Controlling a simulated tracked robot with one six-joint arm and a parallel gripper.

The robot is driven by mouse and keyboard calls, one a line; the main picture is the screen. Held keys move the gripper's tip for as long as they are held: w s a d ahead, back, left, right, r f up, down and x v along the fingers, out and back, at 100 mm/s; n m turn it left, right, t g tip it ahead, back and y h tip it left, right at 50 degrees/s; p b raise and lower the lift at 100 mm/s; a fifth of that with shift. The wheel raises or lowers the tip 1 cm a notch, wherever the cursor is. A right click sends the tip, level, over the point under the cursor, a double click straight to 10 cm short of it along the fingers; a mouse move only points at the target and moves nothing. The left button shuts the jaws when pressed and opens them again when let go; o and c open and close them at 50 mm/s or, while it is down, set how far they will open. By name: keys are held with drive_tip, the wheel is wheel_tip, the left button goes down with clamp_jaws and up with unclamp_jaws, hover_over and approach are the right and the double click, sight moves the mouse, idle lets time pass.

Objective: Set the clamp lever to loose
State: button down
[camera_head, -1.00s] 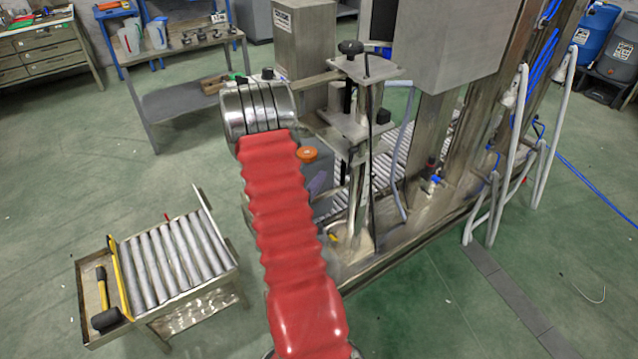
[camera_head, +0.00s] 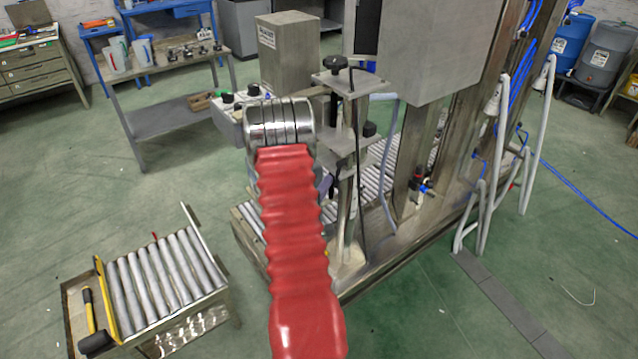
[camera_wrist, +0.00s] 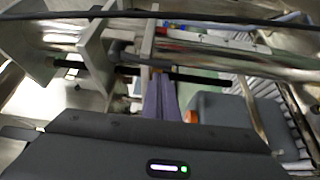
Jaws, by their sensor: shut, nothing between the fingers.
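The clamp stand has a metal post with stacked plates and a black knob (camera_head: 335,62) on top. A dark rod (camera_wrist: 200,77) runs along the post in the wrist view, just beyond my fingertips. I cannot tell which dark part is the clamp lever, or its setting. My gripper (camera_wrist: 160,78) is shut and empty, its purple-grey fingers pointing at the post. Contact with the rod cannot be told. In the head view, my red-sleeved arm hides most of the gripper; a purplish bit shows beside the post (camera_head: 343,215).
A control box with buttons (camera_head: 232,118) stands behind my wrist. A large grey cabinet (camera_head: 430,50) is right of the stand. Green floor between is open.

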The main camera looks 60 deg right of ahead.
drive_tip(key=shift+s+a, duration=0.1)
drive_tip(key=shift+s, duration=0.15)
drive_tip(key=shift+s, duration=0.15)
drive_tip(key=shift+a+n, duration=0.1)
drive_tip(key=shift+n, duration=0.2)
